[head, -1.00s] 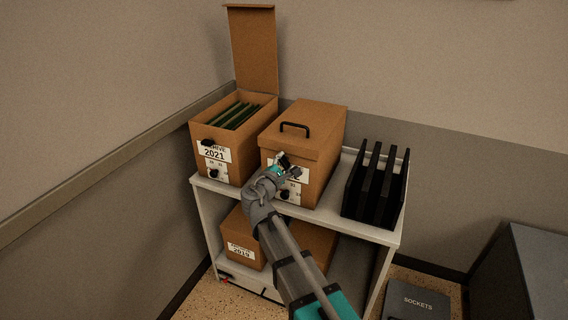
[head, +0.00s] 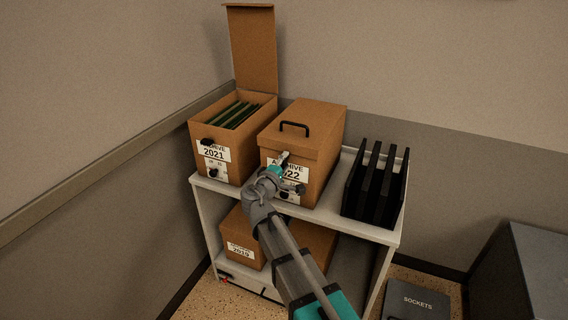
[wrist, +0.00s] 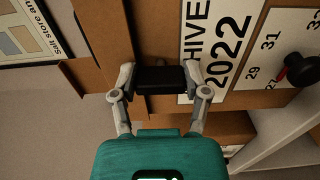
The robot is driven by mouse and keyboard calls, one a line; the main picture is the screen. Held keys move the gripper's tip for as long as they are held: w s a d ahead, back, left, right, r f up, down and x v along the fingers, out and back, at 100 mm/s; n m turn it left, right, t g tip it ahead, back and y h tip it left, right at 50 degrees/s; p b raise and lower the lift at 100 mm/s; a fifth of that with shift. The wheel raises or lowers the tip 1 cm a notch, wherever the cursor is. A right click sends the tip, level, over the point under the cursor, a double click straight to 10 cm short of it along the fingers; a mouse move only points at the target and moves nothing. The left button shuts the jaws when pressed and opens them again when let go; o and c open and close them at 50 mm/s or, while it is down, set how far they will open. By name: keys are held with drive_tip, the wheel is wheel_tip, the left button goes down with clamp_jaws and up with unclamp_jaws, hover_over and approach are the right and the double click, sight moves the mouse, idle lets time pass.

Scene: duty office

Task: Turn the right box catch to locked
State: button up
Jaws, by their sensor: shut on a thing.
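The right box (head: 323,150), brown with its lid down, stands on the shelf top with a "2022" label (head: 291,172). My gripper (head: 283,172) is at the left part of its front and hides the catch in the head view. In the wrist view, my gripper (wrist: 165,78) is shut on the black catch (wrist: 163,80) beside the label, one finger at each end. The label (wrist: 222,45) reads sideways there. I cannot make out any locked marking.
A black knob with a red mark (wrist: 301,68) sits on the numbered label. The open 2021 box (head: 199,160) stands close on the left. A black file rack (head: 372,190) stands on the right. Another box (head: 244,240) is on the lower shelf.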

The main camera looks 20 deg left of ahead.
idle(0.3)
drive_tip(key=o, duration=1.2)
drive_tip(key=shift+c, duration=0.2)
drive_tip(key=shift+s, duration=0.15)
drive_tip(key=s+a, duration=0.1)
drive_tip(key=s, duration=1)
drive_tip(key=shift+s, duration=0.35)
